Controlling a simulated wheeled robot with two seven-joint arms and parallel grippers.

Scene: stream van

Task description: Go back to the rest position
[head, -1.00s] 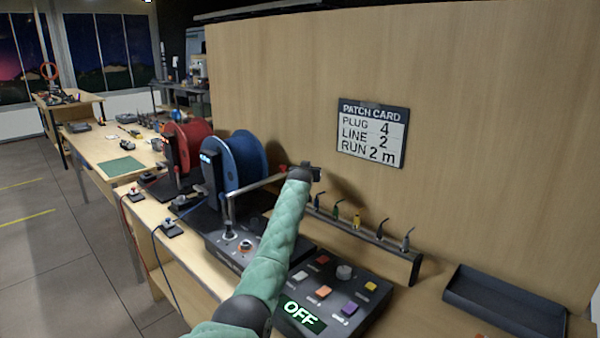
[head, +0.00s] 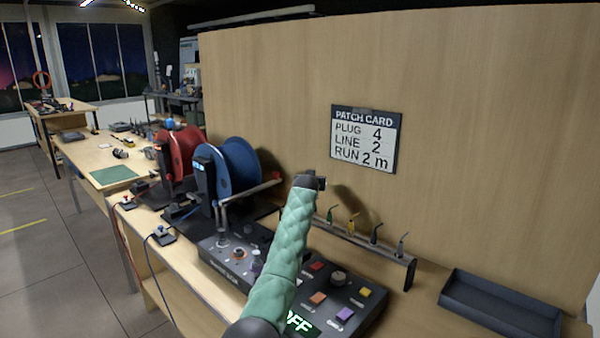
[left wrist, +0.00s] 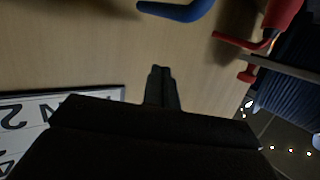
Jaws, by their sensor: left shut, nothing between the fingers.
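My left arm reaches up from the bottom of the head view in a green padded sleeve. Its gripper (head: 314,182) is raised in front of the wooden back panel, right of the blue cable reel (head: 242,165). In the left wrist view the gripper (left wrist: 161,72) has its fingers together with nothing between them. The patch card (head: 364,139) hangs on the panel, reading plug 4, line 2, run 2 m; part of it also shows in the left wrist view (left wrist: 22,125). My right gripper is in neither view.
A control box with coloured buttons (head: 338,278) lies below the arm, its green display partly covered by the arm. A rack of plugs (head: 385,257) stands behind it. A dark tray (head: 500,305) is at right. A red reel (head: 182,150) stands at left. Open floor lies left of the bench.

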